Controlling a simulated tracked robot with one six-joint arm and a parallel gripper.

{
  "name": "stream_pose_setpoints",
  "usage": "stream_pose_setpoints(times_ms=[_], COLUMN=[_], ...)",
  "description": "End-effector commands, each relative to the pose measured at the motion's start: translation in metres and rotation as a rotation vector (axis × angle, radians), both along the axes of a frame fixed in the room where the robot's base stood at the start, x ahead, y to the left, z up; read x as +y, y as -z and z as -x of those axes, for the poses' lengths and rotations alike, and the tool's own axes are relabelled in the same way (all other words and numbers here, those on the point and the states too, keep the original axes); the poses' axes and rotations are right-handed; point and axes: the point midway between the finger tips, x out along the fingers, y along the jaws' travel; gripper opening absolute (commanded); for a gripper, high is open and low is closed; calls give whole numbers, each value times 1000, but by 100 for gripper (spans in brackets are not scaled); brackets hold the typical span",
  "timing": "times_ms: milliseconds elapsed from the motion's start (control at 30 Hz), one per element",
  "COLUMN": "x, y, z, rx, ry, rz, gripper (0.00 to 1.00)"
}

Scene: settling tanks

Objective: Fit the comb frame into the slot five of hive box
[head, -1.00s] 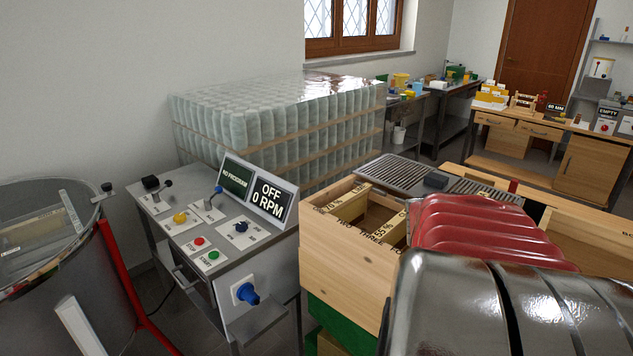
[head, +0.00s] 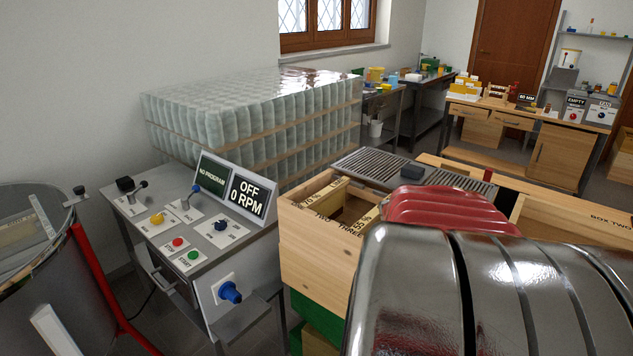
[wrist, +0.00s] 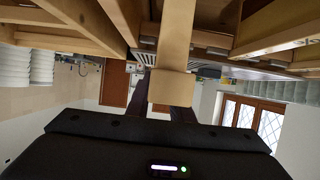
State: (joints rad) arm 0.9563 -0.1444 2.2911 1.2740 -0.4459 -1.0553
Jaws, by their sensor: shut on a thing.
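In the wrist view my gripper (wrist: 168,113) is shut on a pale wooden bar, the comb frame (wrist: 176,45), whose squared end shows between the dark fingers. The rest of the frame is out of that view. In the head view my arm hides the gripper and the held frame. A pale wooden hive box (head: 318,255) stands on a green box to the left of my arm. Its open top shows wooden bars, a dark gap and slot labels reading TWO and THREE; slot five is hidden behind my arm.
A grey slatted rack (head: 385,168) with a dark block lies behind the hive box. A long wooden box marked BOX TWO (head: 592,222) is at right. A steel control console (head: 190,240) and a steel drum (head: 30,270) stand at left. Wrapped jars (head: 250,110) are stacked behind.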

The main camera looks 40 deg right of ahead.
Motion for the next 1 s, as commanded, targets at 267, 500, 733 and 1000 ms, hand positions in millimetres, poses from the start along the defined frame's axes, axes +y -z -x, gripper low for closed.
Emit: stream_pose_setpoints(times_ms=[267, 500, 733, 1000], x=[0, 0, 0, 0], y=[4, 8, 12, 16], z=[0, 0, 0, 0], rx=[0, 0, 0, 1], ry=[0, -1, -1, 0], rz=[2, 2, 1, 1], gripper=[0, 0, 0, 0])
